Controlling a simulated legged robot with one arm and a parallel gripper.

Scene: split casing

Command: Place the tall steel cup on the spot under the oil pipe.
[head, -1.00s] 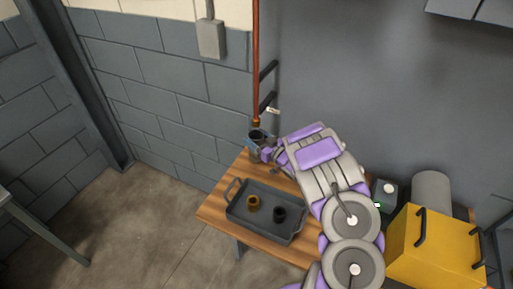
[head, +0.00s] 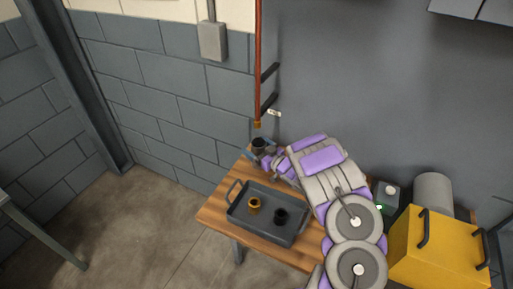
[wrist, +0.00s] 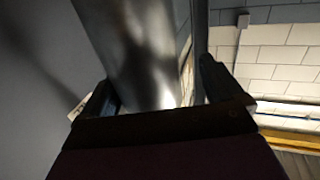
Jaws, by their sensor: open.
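The tall steel cup (wrist: 135,50) fills the left middle of the wrist view, a shiny grey cylinder between the two fingers. In the head view its dark open top (head: 259,144) shows just below the end of the copper-red oil pipe (head: 257,80), with a small gap between them. My gripper (head: 264,154) is at the table's far corner, around the cup. Its fingers (wrist: 160,92) are open, with a clear gap beside the right finger. The cup's base and the spot under it are hidden.
The wooden table (head: 216,212) carries a grey tray (head: 262,230) with a brass-coloured cup (head: 254,204) and a black cup (head: 281,216). A yellow box (head: 437,252) and a grey cylinder (head: 433,192) stand at the right. Wall brackets (head: 269,103) sit beside the pipe.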

